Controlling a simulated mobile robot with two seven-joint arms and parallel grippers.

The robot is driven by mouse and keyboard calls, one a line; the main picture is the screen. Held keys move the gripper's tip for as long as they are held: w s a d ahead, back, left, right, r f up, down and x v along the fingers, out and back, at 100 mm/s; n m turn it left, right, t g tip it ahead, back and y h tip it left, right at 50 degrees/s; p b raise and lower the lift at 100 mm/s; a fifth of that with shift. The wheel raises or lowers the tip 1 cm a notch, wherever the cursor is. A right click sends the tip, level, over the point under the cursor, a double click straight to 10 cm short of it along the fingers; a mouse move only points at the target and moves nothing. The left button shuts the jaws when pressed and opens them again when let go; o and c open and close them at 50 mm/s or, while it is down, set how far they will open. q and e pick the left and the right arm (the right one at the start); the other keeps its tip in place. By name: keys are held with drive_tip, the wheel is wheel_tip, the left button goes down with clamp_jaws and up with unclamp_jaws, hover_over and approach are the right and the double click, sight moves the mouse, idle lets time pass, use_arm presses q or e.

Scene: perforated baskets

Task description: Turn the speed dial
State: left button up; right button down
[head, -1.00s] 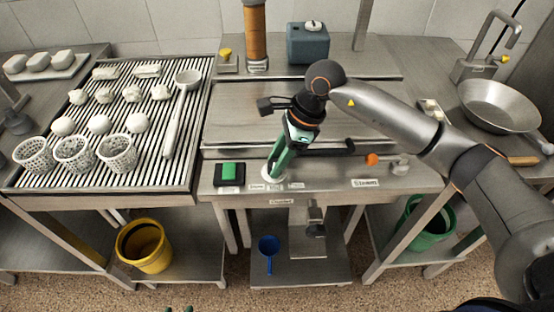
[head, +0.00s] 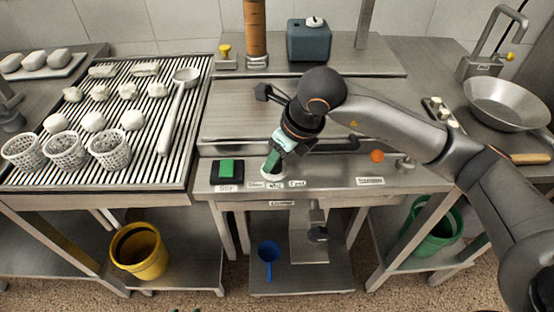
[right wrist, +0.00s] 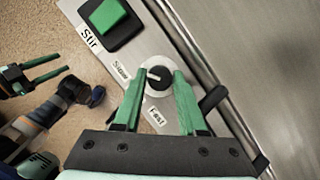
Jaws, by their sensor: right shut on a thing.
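My right gripper (right wrist: 157,76) is shut on the dial, one green finger on each side. In the head view, my right gripper (head: 270,165) reaches down to the panel and its fingers hide most of the dial. My left gripper (right wrist: 45,72) shows in the right wrist view with its green fingers apart and empty, away from the panel.
A green button (head: 227,168) marked "Stir" is left of the dial. An orange knob (head: 377,156) is farther right on the panel. Perforated baskets (head: 108,150) and white lumps stand on the slatted rack (head: 165,170) at left.

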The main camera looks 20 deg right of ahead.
use_arm(q)
drive_tip(key=shift+w+r, duration=0.15)
drive_tip(key=shift+w, duration=0.2)
use_arm(e)
drive_tip(key=shift+m, duration=0.5)
drive_tip(key=c, duration=0.8)
unclamp_jaws()
use_arm(q)
drive_tip(key=shift+s, duration=0.1)
use_arm(e)
drive_tip(key=shift+o, duration=0.2)
use_arm(q)
drive_tip(key=shift+s+a, duration=0.15)
drive_tip(key=shift+s, duration=0.1)
use_arm(e)
drive_tip(key=v, duration=1.2)
drive_tip(key=shift+r, duration=0.35)
drive_tip(key=shift+s, duration=0.15)
